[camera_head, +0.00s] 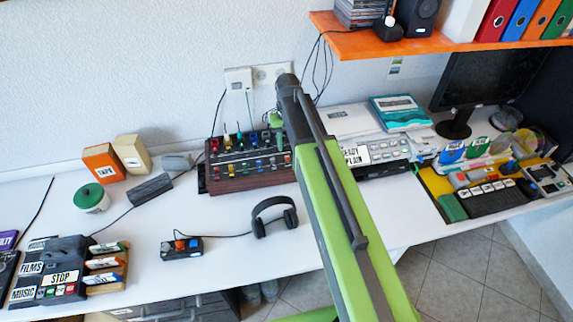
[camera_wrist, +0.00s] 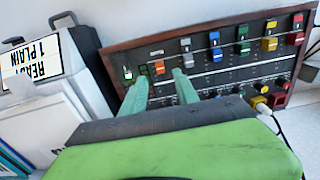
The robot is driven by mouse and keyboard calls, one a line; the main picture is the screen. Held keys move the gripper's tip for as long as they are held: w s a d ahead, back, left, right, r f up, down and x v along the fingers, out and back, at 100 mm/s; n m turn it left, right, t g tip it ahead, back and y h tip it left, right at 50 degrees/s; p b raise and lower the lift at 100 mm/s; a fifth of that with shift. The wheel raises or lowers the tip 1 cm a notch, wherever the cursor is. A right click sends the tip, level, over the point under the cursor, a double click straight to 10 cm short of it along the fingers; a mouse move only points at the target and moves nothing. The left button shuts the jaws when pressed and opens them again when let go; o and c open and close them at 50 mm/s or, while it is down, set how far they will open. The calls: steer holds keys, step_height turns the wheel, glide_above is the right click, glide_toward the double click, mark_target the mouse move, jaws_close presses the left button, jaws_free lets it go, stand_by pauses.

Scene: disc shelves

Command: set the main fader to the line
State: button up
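The mixer (camera_head: 252,180) is a dark panel in a wooden case on the desk by the wall; my arm hides its right end. In the wrist view, the mixer (camera_wrist: 222,68) fills the upper right, with grey, blue, green, yellow and red caps along its far row. An orange cap (camera_wrist: 159,67) sits apart from that row, beside small lit green buttons (camera_wrist: 143,70). I cannot tell for certain which cap is the main fader, and no target line is clear. My gripper (camera_wrist: 162,79) is open, its two teal fingers apart, with the orange cap showing beyond the gap between their tips.
Headphones (camera_head: 274,216) and a small pedal box (camera_head: 181,246) lie in front of the mixer. A printer-like machine (camera_head: 385,152) stands close on its right. An orange shelf (camera_head: 400,47) hangs above. The desk left of the headphones is partly clear.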

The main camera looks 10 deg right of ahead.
mark_target(287, 157)
step_height(287, 157, down, 6)
steer(key=b, duration=0.4)
steer(key=shift+f+b, duration=0.15)
steer(key=shift+b, duration=0.15)
jaws_close()
stand_by(0.9)
